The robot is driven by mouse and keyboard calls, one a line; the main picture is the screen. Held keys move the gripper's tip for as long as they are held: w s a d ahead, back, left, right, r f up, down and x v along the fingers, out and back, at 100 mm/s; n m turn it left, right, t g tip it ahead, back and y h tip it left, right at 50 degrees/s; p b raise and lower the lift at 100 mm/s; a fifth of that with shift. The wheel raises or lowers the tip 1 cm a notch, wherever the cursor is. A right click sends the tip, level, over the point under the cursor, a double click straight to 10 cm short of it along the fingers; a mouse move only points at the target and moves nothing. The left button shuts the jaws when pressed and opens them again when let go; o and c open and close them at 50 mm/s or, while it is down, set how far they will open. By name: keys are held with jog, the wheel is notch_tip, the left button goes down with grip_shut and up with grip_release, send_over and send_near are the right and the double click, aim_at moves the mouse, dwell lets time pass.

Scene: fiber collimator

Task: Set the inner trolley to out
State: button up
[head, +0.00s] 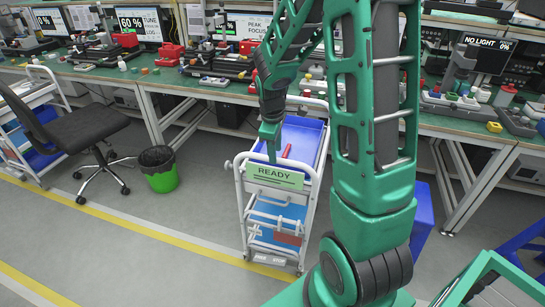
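A white-framed trolley (240,190) with blue trays stands in the middle, in front of the long workbench. A green sign reading "READY" (275,176) is on its near end. My gripper (271,150) points down at the trolley's near end, just above or behind the top edge of the sign. Its fingertips are too small and partly hidden, so I cannot tell whether they are open, shut or touching the sign. A second white trolley (50,90) with blue trays stands at the far left; no sign text is readable on it.
The green-topped workbench (190,84) with optics equipment and monitors runs behind. A black office chair (75,127) and a green waste bin (161,179) stand left of the middle trolley. A blue bin (423,215) is to its right. Grey floor with yellow lines is clear in front.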

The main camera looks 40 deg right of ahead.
jog(key=shift+w+d+f, duration=0.1)
jog(key=shift+d+f, duration=0.05)
jog(key=shift+f, duration=0.55)
jog(key=shift+w+d+f, duration=0.1)
jog(key=shift+f, duration=0.6)
